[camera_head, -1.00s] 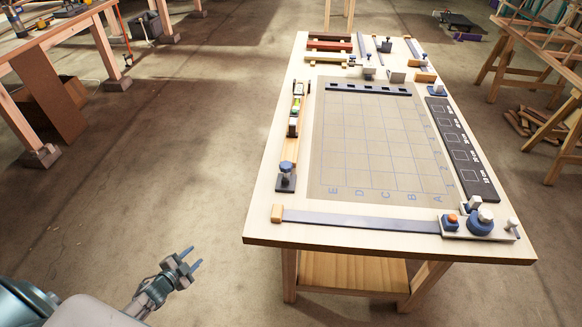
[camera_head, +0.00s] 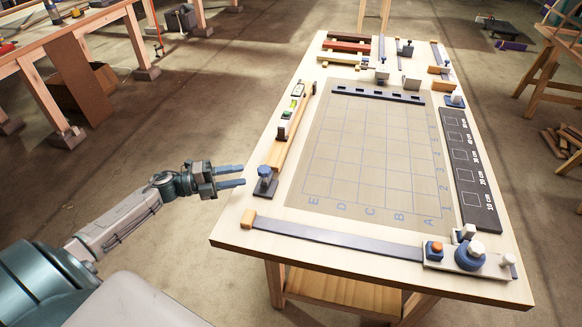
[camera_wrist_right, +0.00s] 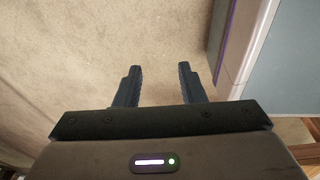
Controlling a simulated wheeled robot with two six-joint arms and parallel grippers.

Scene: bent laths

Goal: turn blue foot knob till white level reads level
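The blue foot knob (camera_head: 264,171) stands on a dark foot at the near end of a wooden lath (camera_head: 279,147) along the table's left side. The white level (camera_head: 297,90) with a green vial (camera_head: 293,104) sits toward the lath's far end; its reading is too small to tell. My left gripper (camera_head: 232,176) is open and empty, just left of the knob, with its fingers pointing right and apart from it. My right gripper (camera_wrist_right: 158,88) shows only in the right wrist view, open and empty above the floor.
The table (camera_head: 228,233) carries a lettered grid mat (camera_head: 370,150), a black size board (camera_head: 470,165) and a metal strip (camera_head: 340,238) with a clamp block (camera_head: 468,255) along the front. Coloured bars (camera_head: 347,47) lie at the back.

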